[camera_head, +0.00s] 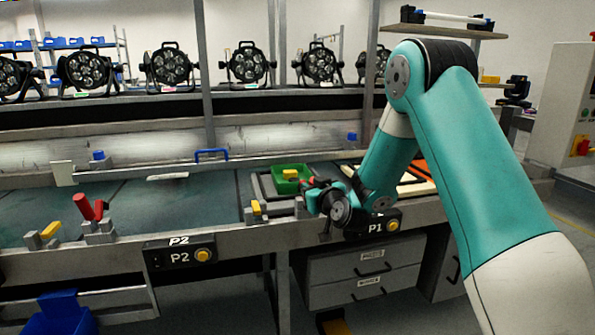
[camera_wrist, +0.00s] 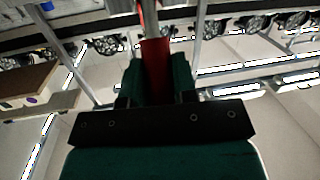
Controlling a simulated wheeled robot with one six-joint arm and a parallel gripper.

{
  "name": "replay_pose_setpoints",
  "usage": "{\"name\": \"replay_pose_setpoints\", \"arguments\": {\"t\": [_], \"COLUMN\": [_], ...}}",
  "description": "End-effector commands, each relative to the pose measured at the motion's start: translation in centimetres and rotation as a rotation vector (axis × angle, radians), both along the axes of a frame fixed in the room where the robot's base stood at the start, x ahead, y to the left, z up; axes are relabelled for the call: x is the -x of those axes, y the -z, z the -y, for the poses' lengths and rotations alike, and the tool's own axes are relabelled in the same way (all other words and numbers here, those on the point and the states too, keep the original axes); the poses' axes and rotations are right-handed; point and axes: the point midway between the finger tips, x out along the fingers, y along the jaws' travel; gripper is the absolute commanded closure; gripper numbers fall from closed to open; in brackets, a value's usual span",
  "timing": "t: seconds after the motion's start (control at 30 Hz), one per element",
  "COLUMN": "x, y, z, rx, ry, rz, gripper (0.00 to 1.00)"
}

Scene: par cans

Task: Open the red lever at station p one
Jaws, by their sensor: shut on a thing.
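The red lever at P1 (camera_wrist: 155,62) shows in the wrist view as a red grip between the two green fingers of my gripper (camera_wrist: 156,75). My gripper is shut on it. In the head view my gripper (camera_head: 312,192) is at the P1 station, and only a little red shows there. The lever's base is mostly hidden by my wrist. The P1 label (camera_head: 376,226) is on the front rail just below my wrist, with a yellow button beside it.
A second red lever (camera_head: 83,206) stands tilted at P2, far left, near the P2 label (camera_head: 180,257). A green tray (camera_head: 291,172) with a yellow piece lies behind my gripper. Par cans (camera_head: 248,66) line the back shelf. A blue bin (camera_head: 62,316) is at lower left.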

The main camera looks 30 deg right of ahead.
Motion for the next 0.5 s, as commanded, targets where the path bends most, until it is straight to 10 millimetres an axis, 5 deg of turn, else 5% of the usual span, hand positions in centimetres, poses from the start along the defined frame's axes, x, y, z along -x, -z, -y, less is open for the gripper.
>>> {"name": "replay_pose_setpoints", "arguments": {"t": [0.03, 0.5], "x": [-0.1, -1.1], "y": [-1.2, -0.9], "z": [0.5, 1.8], "rx": [-0.007, -0.048], "ry": [0.006, 0.018], "rz": [-0.029, -0.188], "gripper": [1.0, 1.0]}}
